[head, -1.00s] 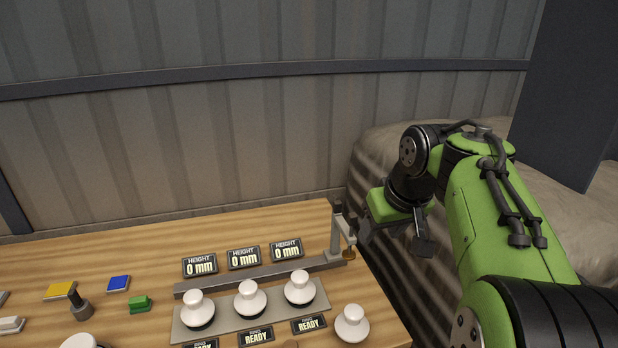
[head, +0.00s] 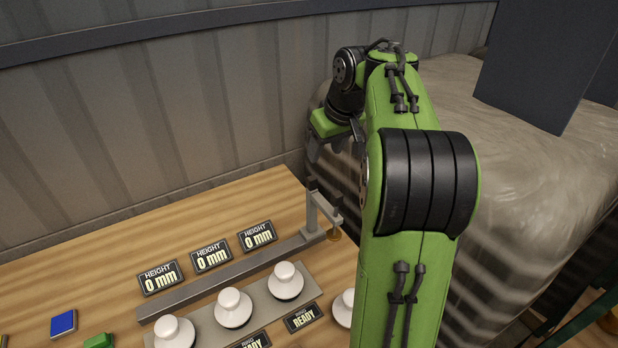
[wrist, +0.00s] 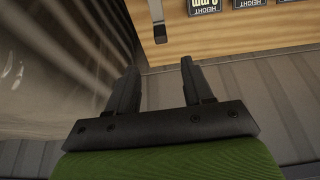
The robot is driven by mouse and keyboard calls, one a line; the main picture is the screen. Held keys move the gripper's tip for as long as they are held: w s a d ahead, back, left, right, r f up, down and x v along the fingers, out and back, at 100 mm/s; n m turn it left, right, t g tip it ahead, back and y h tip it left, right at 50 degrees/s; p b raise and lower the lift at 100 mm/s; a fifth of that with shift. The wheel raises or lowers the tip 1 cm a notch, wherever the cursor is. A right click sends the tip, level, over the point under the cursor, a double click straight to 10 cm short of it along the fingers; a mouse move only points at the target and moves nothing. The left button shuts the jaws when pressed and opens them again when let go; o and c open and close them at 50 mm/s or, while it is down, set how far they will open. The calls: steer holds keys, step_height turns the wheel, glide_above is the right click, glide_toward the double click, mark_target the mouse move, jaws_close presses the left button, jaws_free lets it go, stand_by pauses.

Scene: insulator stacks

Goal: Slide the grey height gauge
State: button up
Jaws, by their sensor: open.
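The grey height gauge (head: 312,218) stands upright at the right end of a long grey rail (head: 225,278) on the wooden table. A short arm reaches out from its post, with a brass-coloured foot below. In the wrist view part of the gauge (wrist: 156,12) shows at the top, beyond the fingertips. My gripper (head: 335,143) is open and empty, apart from the gauge; in the head view it appears above it, past the table's far right corner. Its two spread fingers also show in the wrist view (wrist: 158,70), with nothing between them.
Three "HEIGHT 0 mm" displays (head: 211,256) stand behind the rail. White insulators (head: 233,307) sit on a grey plate (head: 310,289) in front of it, with "READY" displays (head: 303,318) before them. A corrugated wall (head: 150,120) rises behind, and a plastic-covered bulk (head: 530,170) lies to the right.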

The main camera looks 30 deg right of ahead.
mark_target(313, 178)
steer(key=b+x, duration=0.2)
steer(key=x, duration=1.1)
steer(key=shift+w+a+f, duration=0.1)
steer(key=shift+w+f, duration=0.05)
steer(key=shift+f, duration=0.05)
jaws_close()
